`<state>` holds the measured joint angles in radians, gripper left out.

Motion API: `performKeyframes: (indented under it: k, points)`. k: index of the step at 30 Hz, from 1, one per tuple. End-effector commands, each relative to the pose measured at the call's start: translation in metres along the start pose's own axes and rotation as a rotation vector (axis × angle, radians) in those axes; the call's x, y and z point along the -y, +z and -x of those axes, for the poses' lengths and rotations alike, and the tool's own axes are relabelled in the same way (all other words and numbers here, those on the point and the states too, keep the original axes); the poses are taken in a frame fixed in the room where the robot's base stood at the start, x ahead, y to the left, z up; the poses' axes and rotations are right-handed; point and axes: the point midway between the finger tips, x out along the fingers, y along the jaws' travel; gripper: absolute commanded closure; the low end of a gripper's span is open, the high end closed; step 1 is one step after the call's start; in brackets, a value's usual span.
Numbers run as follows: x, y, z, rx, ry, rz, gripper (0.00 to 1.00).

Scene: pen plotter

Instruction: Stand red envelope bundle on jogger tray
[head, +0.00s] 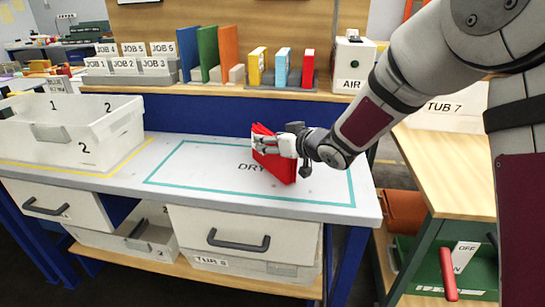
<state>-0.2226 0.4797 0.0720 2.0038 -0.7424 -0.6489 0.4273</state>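The red envelope bundle (281,167) shows in the head view, right of the middle, over the teal-outlined DRY area of the grey-white table. My gripper (277,145) comes in from the right and is closed on the upper part of the bundle. The bundle is roughly upright but tilted, its lower corner close to the tabletop; I cannot tell whether it touches. The fingers hide part of the bundle. I cannot tell for sure which object is the jogger tray.
A white tub (68,125) stands at the table's left. On the shelf behind are job cards (127,65), blue, green and orange boards (207,55), smaller coloured blocks (282,67) and an AIR box (352,63). A wooden-topped bench (455,170) is at right, with a green unit (475,272) below.

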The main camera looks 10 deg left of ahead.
Motion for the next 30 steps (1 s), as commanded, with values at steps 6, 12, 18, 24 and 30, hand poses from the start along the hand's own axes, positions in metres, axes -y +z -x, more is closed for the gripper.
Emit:
performKeyframes:
  k: [6, 12, 18, 24, 30]
  points:
    - [0.000, -0.001, 0.000, 0.000, 0.000, 0.000, 0.50]
    - [0.000, -0.001, 0.000, -0.001, 0.000, 0.000, 0.95]
    - [0.000, -0.001, 0.000, -0.002, 0.000, 0.000, 1.00]
    - [0.000, -0.003, 0.001, -0.002, 0.000, 0.000, 1.00]
    - [0.000, -0.018, 0.006, -0.004, -0.001, 0.000, 1.00]
